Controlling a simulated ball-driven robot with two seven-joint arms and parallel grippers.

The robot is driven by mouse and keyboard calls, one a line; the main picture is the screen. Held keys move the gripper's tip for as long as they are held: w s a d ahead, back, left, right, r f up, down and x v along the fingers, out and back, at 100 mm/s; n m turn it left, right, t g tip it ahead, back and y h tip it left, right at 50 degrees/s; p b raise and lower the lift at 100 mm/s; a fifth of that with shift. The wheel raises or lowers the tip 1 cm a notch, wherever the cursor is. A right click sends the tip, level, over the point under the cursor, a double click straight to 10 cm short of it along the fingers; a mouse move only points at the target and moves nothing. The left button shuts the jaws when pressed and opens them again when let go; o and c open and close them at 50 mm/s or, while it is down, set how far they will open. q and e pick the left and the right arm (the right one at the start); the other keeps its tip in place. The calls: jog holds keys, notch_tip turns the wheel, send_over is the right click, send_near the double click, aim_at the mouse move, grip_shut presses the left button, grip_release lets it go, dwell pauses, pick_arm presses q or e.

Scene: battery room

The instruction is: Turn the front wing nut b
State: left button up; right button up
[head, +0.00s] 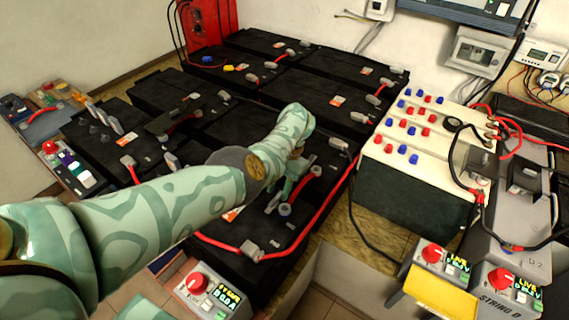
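My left arm reaches in from the left over the black batteries. My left gripper (284,194) points down at the front black battery (225,262), close to its top. The fingers are small, and I cannot tell whether they are open or shut. A small round blue-grey part (285,210) shows just below the fingers, near the end of a red cable (309,187). I cannot make out wing nut b for certain; the gripper and arm cover part of that area. My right gripper is not in view.
Several black batteries with red cables and grey terminal caps fill the middle. A cream battery (412,160) with red and blue caps stands to the right. Boxes with red knobs stand at the front (198,287) and front right (432,256). A red unit (207,22) stands at the back.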

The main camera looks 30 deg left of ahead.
pick_arm(q)
jog(key=b+v, duration=0.2)
jog(key=v, duration=1.3)
jog(key=shift+f, duration=0.1)
